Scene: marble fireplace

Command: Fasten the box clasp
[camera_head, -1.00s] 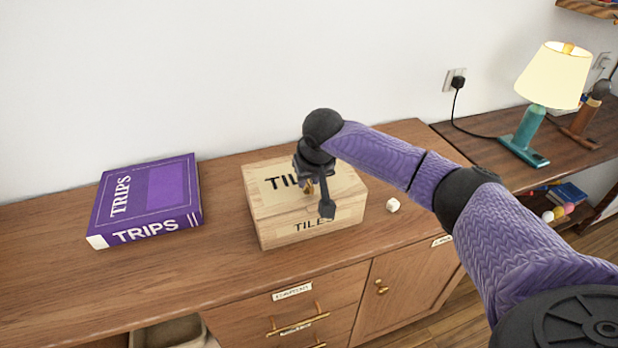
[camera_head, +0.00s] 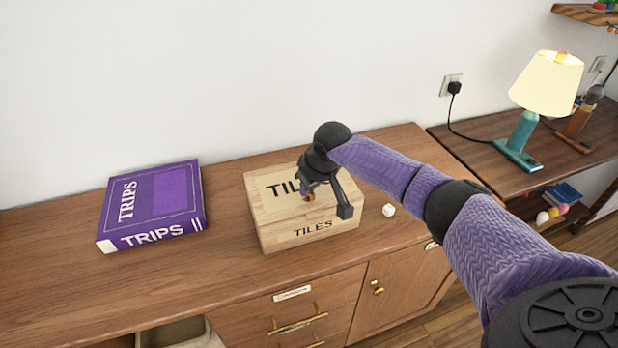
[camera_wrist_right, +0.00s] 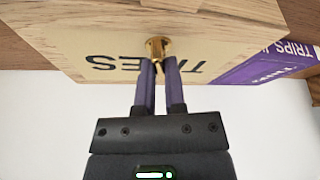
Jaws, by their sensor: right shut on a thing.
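The pale wooden box (camera_head: 270,235) marked TILES stands on the cabinet top with its lid down. A small brass clasp (camera_head: 308,197) sits near the lid's front edge; it also shows in the right wrist view (camera_wrist_right: 158,44). My right gripper (camera_head: 309,192) reaches over the lid from the right and is at the clasp. In the right wrist view its two purple fingers (camera_wrist_right: 158,64) are close together and shut on the clasp. The fingers partly hide the clasp, so I cannot tell its exact position. My left gripper is not in view.
A purple TRIPS book (camera_head: 155,205) lies on the cabinet top (camera_head: 60,270) left of the box. A lit lamp (camera_head: 535,100) stands on the side desk. The front left of the top is clear.

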